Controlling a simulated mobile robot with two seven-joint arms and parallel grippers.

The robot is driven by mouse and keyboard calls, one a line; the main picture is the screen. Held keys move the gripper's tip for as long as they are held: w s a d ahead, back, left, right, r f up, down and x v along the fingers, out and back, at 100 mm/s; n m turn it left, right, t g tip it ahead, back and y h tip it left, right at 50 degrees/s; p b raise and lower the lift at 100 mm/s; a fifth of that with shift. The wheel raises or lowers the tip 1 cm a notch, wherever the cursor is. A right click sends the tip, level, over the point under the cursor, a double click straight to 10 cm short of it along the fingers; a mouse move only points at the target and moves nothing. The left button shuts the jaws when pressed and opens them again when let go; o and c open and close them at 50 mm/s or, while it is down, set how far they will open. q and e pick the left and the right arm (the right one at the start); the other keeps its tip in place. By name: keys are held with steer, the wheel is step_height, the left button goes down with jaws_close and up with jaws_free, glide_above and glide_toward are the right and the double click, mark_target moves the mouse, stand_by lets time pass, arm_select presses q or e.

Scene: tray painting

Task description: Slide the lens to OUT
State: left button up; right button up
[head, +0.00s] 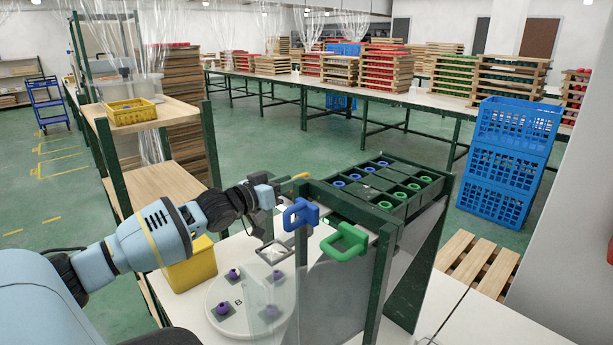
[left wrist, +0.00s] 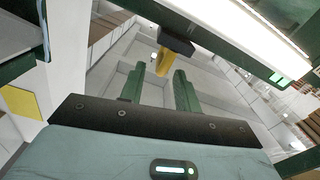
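My left gripper (head: 280,186) reaches in from the left, beside the top of the dark green frame. In the left wrist view its two green fingers (left wrist: 158,80) stand apart with nothing between them. A yellow handle (head: 300,176) on a dark mount lies just beyond the fingertips; it also shows in the left wrist view (left wrist: 163,62). A small square-framed clear piece (head: 274,252), possibly the lens, hangs below the gripper above a round white plate (head: 228,325). No OUT marking is readable. My right gripper is not in view.
A blue handle (head: 300,213) and a green handle (head: 346,242) stick out from the frame near my gripper. A dark green compartment rack (head: 400,172) holds blue and green pieces. A yellow bin (head: 192,268) stands left of the plate. Blue crates (head: 508,155) are stacked at right.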

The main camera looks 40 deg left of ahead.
mark_target(305, 174)
arm_select(q)
steer(key=shift+w+d+b, duration=0.2)
steer(key=shift+w+b, duration=0.2)
steer(key=shift+w, duration=2.8)
jaws_close()
